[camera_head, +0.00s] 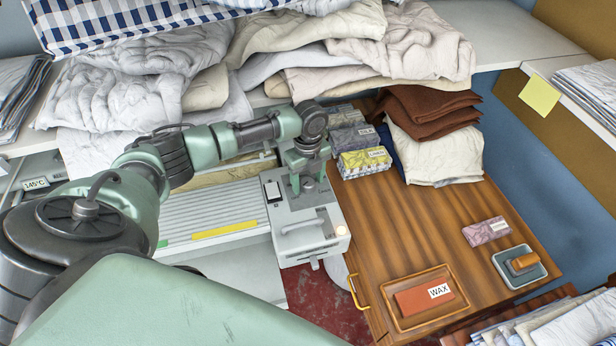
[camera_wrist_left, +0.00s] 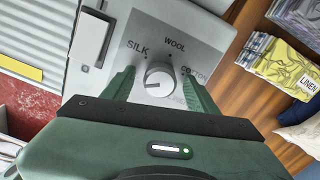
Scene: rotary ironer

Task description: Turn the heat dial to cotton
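The heat dial (camera_wrist_left: 160,80) is a pale round knob on the grey control panel (camera_wrist_left: 150,32), with SILK, WOOL and COTTON printed around it. A small dark mark shows on the knob's left side, not towards COTTON (camera_wrist_left: 193,72), which is at its right. My left gripper (camera_wrist_left: 161,92) is open, with one green finger on each side of the dial; I cannot tell whether they touch it. In the head view my left gripper (camera_head: 308,180) reaches down over the control box (camera_head: 300,222) and hides the dial. My right gripper is not in view.
Bulky linen (camera_head: 300,45) lies behind.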

